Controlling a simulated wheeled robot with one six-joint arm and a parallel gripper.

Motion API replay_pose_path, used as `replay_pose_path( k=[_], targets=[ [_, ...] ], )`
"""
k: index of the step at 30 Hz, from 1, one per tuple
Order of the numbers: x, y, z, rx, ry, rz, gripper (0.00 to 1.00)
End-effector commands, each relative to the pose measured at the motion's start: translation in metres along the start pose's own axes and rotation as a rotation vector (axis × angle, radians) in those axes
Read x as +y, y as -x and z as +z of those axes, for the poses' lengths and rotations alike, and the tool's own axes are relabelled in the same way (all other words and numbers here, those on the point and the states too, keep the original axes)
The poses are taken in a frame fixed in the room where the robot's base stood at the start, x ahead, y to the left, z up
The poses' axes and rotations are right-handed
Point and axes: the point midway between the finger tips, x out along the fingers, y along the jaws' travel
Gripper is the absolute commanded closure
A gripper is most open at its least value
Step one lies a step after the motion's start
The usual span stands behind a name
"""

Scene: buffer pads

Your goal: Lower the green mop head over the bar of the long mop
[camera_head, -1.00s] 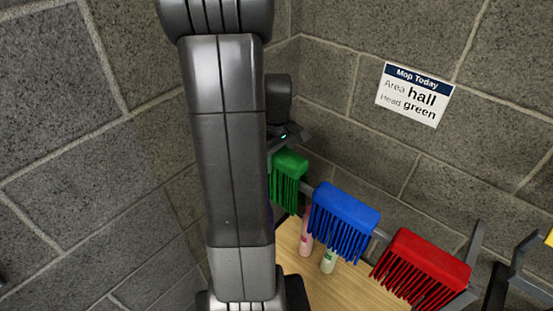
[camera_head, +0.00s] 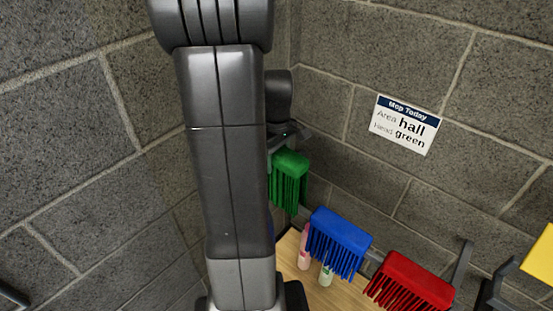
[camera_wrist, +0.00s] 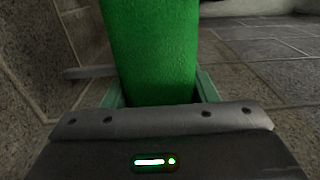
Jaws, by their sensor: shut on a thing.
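The green mop head (camera_head: 289,180) hangs from my gripper (camera_head: 284,140) with its strands down, and my arm hides part of its left side. In the wrist view the green mop head (camera_wrist: 152,50) fills the space between the two pale fingers of my gripper (camera_wrist: 158,92), which are shut on it. I do not see the long mop or its bar in either view.
A blue mop head (camera_head: 341,231) and a red mop head (camera_head: 415,281) hang to the right, above a wooden surface (camera_head: 320,293) with two small bottles. A wall sign (camera_head: 404,125) reads hall, green. A yellow thing (camera_head: 540,255) shows at the right edge.

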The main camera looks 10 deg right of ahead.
Motion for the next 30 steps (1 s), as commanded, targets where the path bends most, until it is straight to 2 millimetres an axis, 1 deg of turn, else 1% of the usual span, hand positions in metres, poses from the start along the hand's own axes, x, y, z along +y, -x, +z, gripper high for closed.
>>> replay_pose_path(
  k=[9, 15, 19, 30],
  targets=[
    [0.001, 0.033, -0.001, 0.003, 0.000, 0.004, 0.77],
    [0.001, 0.049, -0.001, 0.003, 0.000, 0.003, 0.77],
    [0.000, 0.051, 0.000, 0.001, 0.000, 0.002, 0.77],
    [0.000, 0.051, 0.000, 0.001, 0.000, 0.001, 0.77]
  ],
)
